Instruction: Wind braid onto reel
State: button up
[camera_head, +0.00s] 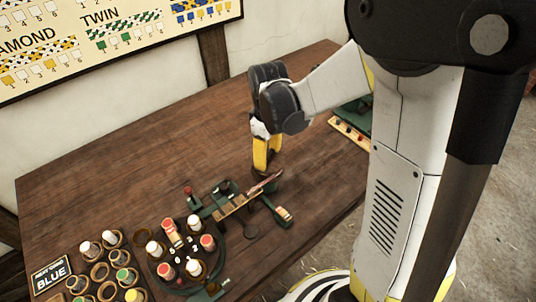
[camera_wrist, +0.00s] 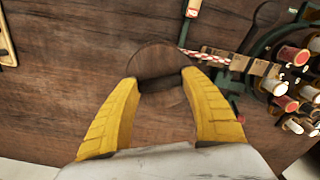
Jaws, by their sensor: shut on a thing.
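My gripper (camera_wrist: 163,90) points down, with its yellow fingers on either side of a round brown wooden piece (camera_wrist: 158,59) that looks like the reel. It is shut on this piece. In the head view my gripper (camera_head: 266,158) is just behind the green braiding stand (camera_head: 222,201), near the table surface. The red-and-white braid (camera_wrist: 207,56) runs from the stand towards the reel in the wrist view. In the head view the braid (camera_head: 265,184) lies along the stand's wooden bar. Whether the braid's end touches the reel is hard to tell.
A round dark plate with several red and white bobbins (camera_head: 169,232) stands at the front. Left of it are cups with more bobbins (camera_head: 124,257) and a sign reading BLUE (camera_head: 52,273). A wooden rack (camera_head: 350,131) lies behind my arm. The table's left and back are clear.

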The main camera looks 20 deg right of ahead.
aim_at(268, 155)
jog(key=shift+n, duration=0.6)
jog(key=o, duration=1.2)
jog(key=shift+c, duration=0.2)
notch_tip(268, 155, up, 12)
